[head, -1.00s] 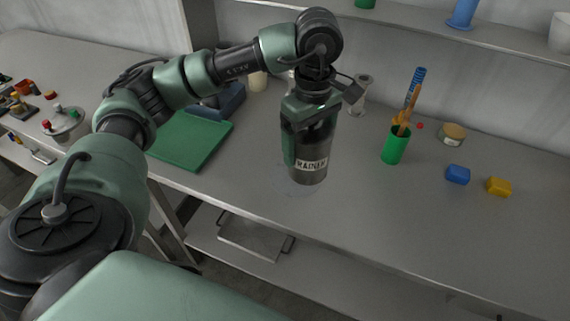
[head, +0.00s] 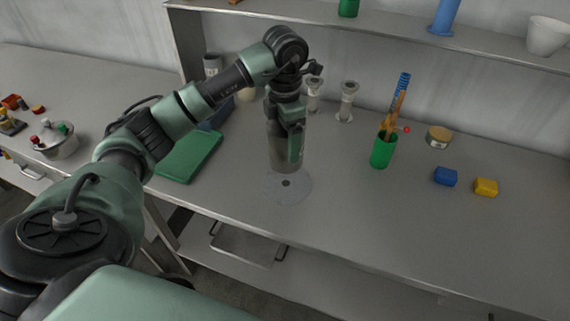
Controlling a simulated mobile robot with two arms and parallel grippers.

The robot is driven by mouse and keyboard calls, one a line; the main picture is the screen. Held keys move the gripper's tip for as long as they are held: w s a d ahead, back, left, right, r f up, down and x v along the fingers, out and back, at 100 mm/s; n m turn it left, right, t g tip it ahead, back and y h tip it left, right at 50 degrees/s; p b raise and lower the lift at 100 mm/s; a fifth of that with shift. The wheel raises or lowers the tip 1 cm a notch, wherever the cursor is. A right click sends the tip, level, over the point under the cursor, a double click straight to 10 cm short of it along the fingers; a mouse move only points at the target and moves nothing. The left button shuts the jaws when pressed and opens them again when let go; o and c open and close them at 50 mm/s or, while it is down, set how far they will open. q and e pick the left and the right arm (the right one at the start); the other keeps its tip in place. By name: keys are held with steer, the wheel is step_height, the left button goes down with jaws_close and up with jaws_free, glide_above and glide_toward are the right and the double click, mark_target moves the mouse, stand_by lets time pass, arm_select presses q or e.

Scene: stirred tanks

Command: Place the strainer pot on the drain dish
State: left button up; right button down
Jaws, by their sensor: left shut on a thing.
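The strainer pot (head: 281,158) is a dark grey cylinder, upright. My left gripper (head: 290,135) is shut on it from above, with one green finger down its right front side. The pot's label is out of sight. The drain dish (head: 296,193) is a pale, thin round disc with a dark spot near its middle, flat on the grey bench. The pot's bottom overlaps the far part of the dish in the picture, and the dark spot shows just in front of it. I cannot tell whether the pot touches the dish or hangs above it. My right gripper is out of view.
A green mat (head: 190,156) lies to the left. A green cup (head: 382,151) with tools, a tan-lidded jar (head: 438,137), a blue block (head: 445,176) and a yellow block (head: 486,187) stand right. Two metal fittings stand behind. The bench (head: 370,215) is clear in front.

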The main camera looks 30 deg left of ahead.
arm_select(q)
step_height(320, 180, down, 4)
steer(key=shift+f+p, duration=0.2)
steer(key=shift+p, duration=0.25)
step_height(320, 180, down, 4)
steer(key=shift+p, duration=0.55)
steer(key=shift+f, duration=0.4)
